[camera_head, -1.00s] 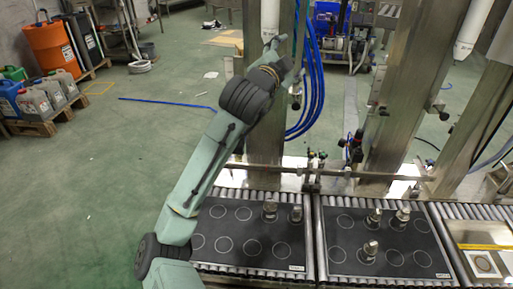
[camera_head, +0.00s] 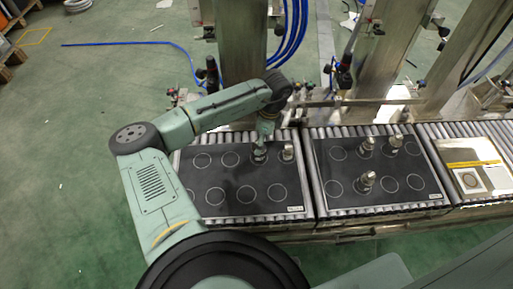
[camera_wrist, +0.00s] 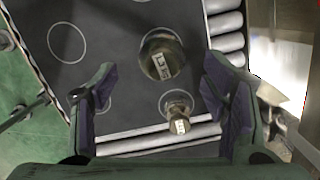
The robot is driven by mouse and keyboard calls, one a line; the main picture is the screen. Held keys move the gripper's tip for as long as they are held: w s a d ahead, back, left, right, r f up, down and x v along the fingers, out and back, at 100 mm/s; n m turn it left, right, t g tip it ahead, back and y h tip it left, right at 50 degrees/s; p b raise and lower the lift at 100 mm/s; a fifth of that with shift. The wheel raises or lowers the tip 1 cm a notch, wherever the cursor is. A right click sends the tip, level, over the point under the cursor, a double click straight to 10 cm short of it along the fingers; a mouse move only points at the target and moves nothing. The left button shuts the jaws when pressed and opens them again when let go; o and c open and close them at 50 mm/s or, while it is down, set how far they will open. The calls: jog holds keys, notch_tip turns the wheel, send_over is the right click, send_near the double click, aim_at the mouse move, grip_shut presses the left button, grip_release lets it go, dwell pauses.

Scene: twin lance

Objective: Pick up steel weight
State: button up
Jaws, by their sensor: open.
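Two steel weights stand on the left black mat (camera_head: 235,200). One weight (camera_head: 259,156) is partly hidden under my gripper (camera_head: 262,138), and the other weight (camera_head: 287,152) stands just right of it. In the wrist view the larger weight (camera_wrist: 162,57) lies beyond and between the fingertips, and a smaller weight (camera_wrist: 178,112) stands nearer the mat's edge. My gripper (camera_wrist: 160,88) is open and above the weights, with nothing held. Three more weights, at the back left (camera_head: 366,147), back right (camera_head: 396,143) and front (camera_head: 365,182), stand on the right mat (camera_head: 400,195).
Both mats have printed circles and lie on a roller conveyor (camera_head: 308,180). A metal tray (camera_head: 470,155) with a yellow strip is at the right. Steel posts (camera_head: 243,60) and a rail with fittings stand behind the mats.

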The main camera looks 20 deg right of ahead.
notch_tip(320, 180, down, 3)
jog(key=shift+a+f, duration=0.1)
jog(key=shift+a, duration=0.05)
jog(key=shift+w+a+f+p, duration=0.1)
jog(key=shift+f, duration=0.75)
jog(key=shift+w+a+f+p, duration=0.1)
jog(key=shift+w+a+f, duration=0.05)
jog(key=shift+f, duration=0.7)
jog(key=shift+w+a+f+p, duration=0.1)
jog(key=shift+f, duration=0.75)
jog(key=shift+c, duration=0.5)
grip_shut()
jog(key=shift+r, duration=0.15)
